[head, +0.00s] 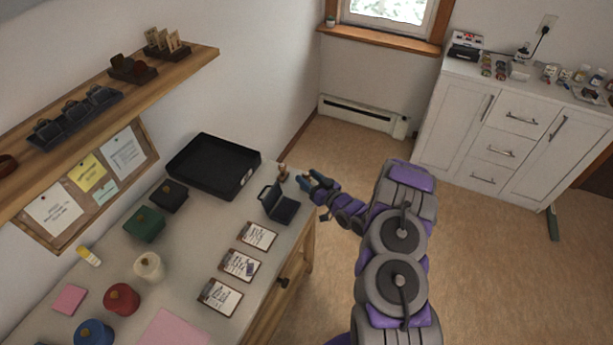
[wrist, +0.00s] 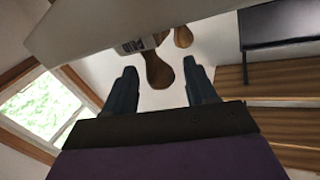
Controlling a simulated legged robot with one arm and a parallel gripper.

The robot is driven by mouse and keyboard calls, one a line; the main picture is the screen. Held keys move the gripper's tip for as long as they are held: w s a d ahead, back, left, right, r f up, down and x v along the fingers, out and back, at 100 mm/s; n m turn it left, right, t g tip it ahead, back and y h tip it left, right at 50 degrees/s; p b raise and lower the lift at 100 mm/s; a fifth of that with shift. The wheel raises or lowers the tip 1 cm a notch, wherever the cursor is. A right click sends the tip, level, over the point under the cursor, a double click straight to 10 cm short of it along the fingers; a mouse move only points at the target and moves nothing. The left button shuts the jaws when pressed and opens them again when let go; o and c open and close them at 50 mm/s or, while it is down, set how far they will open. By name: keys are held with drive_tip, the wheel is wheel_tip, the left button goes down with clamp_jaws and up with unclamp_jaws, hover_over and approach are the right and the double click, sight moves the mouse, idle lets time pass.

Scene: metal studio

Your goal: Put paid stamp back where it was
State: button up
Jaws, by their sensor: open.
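A small stamp with a wooden handle (head: 283,172) stands on the desk's far right corner, beside the open black ink pad (head: 283,207). My gripper (head: 312,182) is open just right of it, off the desk edge. In the wrist view a wooden handle (wrist: 158,70) shows between the two spread fingers (wrist: 160,85), with clear gaps on both sides. A pale label with dark print (wrist: 133,45) is at its base, too small to read. A second wooden handle (wrist: 183,37) shows behind it. I cannot tell which one is the paid stamp.
A black tray (head: 213,166) lies behind the ink pad. Clipboards (head: 240,265) lie along the desk front. The wall shelf (head: 190,65) bears a holder with tan pieces (head: 166,44) and dark racks (head: 76,117). A white cabinet (head: 470,150) stands at right; the floor between is clear.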

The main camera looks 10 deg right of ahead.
drive_tip(key=p+v, duration=0.2)
drive_tip(key=v, duration=0.9)
drive_tip(key=w+d+r+n+g+h, duration=0.1)
drive_tip(key=w+d+r+g+h, duration=0.1)
drive_tip(key=w+r+g+h, duration=0.4)
drive_tip(key=s+d+r+m+g+h, duration=0.1)
drive_tip(key=s+d+r+g+h, duration=0.15)
drive_tip(key=s+r, duration=0.85)
drive_tip(key=s+a+r+m+g, duration=0.1)
drive_tip(key=s+a+r+g, duration=0.2)
drive_tip(key=s, duration=0.9)
drive_tip(key=s+a+r+m+g, duration=0.1)
drive_tip(key=s+a+r, duration=0.3)
drive_tip(key=s, duration=0.8)
drive_tip(key=s+a+r+m+g, duration=0.1)
drive_tip(key=s+a+r+g, duration=0.2)
drive_tip(key=s, duration=1)
wheel_tip(320, 180, up, 3)
drive_tip(key=shift+a+r+m+g, duration=0.1)
drive_tip(key=shift+a+m+g, duration=0.25)
drive_tip(key=shift+g, duration=0.5)
